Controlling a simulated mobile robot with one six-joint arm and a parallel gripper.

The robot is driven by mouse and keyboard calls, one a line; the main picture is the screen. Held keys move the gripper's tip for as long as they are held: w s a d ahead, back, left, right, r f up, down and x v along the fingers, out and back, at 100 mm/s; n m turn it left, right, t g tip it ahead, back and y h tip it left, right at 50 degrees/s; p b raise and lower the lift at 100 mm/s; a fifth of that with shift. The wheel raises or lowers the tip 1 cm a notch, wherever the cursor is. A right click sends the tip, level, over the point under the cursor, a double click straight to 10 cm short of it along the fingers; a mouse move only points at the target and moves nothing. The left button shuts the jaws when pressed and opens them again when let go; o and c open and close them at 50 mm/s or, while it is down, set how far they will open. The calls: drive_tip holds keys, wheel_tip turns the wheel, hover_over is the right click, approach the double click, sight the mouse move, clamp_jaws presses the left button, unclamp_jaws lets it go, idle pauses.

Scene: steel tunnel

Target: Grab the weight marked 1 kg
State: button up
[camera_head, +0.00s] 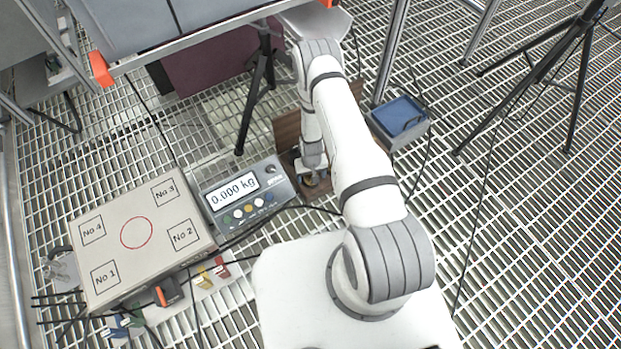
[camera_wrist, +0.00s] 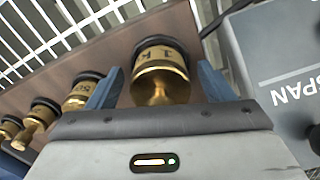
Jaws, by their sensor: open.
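A brass weight (camera_wrist: 160,72) with a dark top rim stands in the wrist view. Its marking is turned and partly legible, and looks like "1K". My gripper (camera_wrist: 161,84) is open, with one blue finger on each side of this weight in the picture. I cannot tell whether either finger touches it. Smaller brass weights stand in a row to its left, the nearest (camera_wrist: 82,92) with a partly readable "50". In the head view my gripper (camera_head: 313,180) is low at the wooden board (camera_head: 287,130), and my arm hides most of the weights.
A scale display (camera_head: 247,195) reading 0.000 kg lies close left of my gripper. Its panel (camera_wrist: 285,60) is close on the right in the wrist view. A platform (camera_head: 110,225) marked No.1 to No.4 is farther left. A blue tray (camera_head: 398,117) and tripod (camera_head: 545,70) stand right.

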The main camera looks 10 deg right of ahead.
drive_tip(key=shift+r, duration=0.1)
clamp_jaws()
idle(0.8)
